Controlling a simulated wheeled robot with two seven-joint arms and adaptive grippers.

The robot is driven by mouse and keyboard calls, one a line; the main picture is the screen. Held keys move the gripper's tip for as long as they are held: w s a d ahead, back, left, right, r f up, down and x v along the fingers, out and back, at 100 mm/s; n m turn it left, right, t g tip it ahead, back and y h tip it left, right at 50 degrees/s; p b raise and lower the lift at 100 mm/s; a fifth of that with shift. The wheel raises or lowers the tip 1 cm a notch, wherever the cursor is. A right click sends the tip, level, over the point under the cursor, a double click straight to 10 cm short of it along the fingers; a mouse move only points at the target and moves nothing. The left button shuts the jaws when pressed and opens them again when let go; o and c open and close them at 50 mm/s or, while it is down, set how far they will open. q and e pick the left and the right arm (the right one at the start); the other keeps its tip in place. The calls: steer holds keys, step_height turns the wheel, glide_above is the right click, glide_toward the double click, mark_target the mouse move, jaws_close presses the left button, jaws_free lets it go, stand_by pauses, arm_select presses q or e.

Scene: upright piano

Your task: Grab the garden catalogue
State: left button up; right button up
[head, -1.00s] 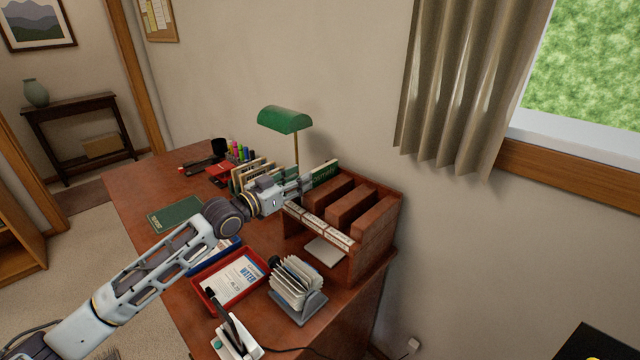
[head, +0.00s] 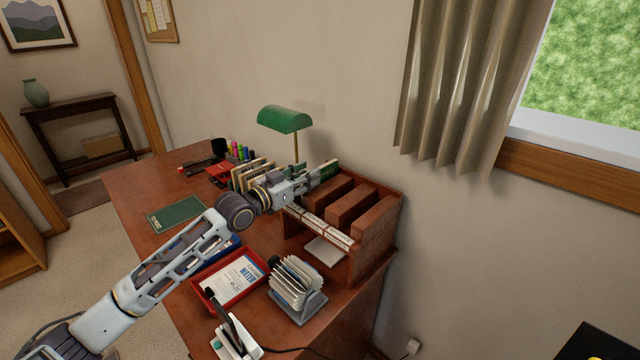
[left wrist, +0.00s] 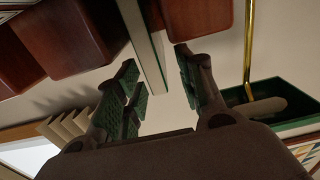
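A thin green and pale book, apparently the garden catalogue (head: 329,168), stands upright at the far end of the wooden desk organiser (head: 376,234). Its title is too small to read. In the left wrist view the book (left wrist: 143,40) shows as pale pages with a green cover edge, and its lower end reaches between my fingers. My left gripper (head: 312,181) is at the book. In the left wrist view the gripper (left wrist: 161,90) is open, with one finger on each side of the book and gaps visible. My right gripper is out of view.
A green lamp (head: 285,119) stands behind the gripper. Brown blocks (head: 352,204) fill the organiser. A red tray (head: 207,297), a card file (head: 297,284) and a flat green book (head: 176,214) lie on the desk (head: 135,190). Upright folders (head: 247,176) are left of the gripper.

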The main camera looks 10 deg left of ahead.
arm_select(q)
steer(key=shift+x, duration=1.75)
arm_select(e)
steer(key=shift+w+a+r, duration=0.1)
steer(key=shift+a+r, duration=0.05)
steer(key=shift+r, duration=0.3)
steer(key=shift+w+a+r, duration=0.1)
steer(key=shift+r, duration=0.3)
arm_select(q)
steer(key=shift+f, duration=0.1)
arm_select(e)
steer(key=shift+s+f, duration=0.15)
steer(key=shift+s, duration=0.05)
arm_select(q)
steer(key=c, duration=0.4)
jaws_close()
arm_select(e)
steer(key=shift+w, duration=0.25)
